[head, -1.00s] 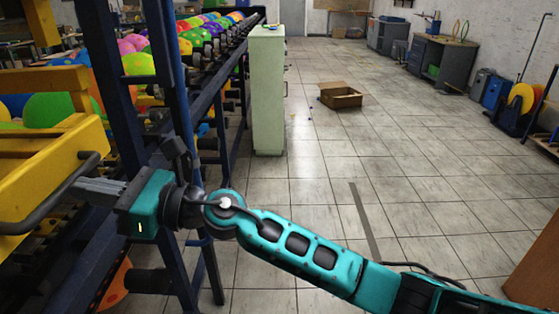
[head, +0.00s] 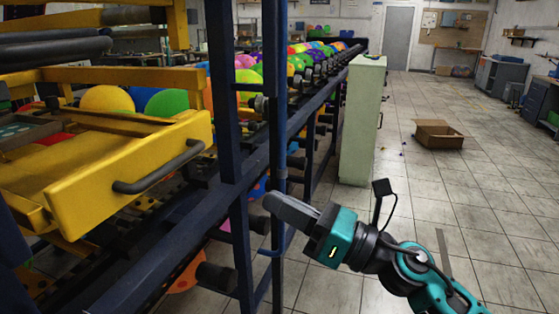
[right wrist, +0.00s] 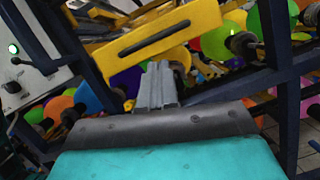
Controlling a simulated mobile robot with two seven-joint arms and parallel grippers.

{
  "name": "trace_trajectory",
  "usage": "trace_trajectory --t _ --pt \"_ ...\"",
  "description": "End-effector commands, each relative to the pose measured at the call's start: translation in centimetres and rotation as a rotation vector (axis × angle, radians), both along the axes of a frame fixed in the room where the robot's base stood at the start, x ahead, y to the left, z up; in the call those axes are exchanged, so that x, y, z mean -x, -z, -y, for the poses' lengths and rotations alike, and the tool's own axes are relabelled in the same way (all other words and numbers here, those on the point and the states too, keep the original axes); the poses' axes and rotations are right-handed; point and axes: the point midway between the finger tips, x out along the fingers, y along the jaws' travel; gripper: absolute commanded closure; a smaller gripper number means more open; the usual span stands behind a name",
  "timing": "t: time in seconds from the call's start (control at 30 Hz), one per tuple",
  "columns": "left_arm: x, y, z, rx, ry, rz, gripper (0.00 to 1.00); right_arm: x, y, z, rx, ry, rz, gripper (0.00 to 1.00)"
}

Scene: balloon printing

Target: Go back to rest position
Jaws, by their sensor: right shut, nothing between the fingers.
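My right gripper (head: 291,212) is shut and empty. In the head view it sits low in the middle, right of the yellow drawer (head: 140,165) and close to the dark blue frame (head: 228,120). It is apart from the drawer's dark handle (head: 160,168). In the right wrist view the closed grey fingers (right wrist: 157,84) point toward the yellow drawer front (right wrist: 160,40) and its dark handle (right wrist: 153,38). My left gripper is not in view.
Colourful balloons (head: 167,104) lie behind the frame and along the rack. A pale green cabinet (head: 362,120) stands past the rack. An open cardboard box (head: 438,135) lies on the tiled floor. The floor on the right is largely clear.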

Motion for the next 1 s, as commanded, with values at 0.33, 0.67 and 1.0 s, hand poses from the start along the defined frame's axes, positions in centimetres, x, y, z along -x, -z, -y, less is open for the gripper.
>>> trace_trajectory --t 0.33,0.67,1.0 --pt "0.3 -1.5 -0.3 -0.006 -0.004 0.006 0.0 -1.1 10.2 8.9 -0.84 0.182 -1.119 1.0" --pt "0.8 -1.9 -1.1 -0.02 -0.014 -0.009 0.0 8.5 27.0 18.0 -1.774 0.489 -1.92 1.0" --pt "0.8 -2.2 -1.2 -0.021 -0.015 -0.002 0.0 14.8 32.1 20.3 -2.166 0.629 -2.085 1.0"
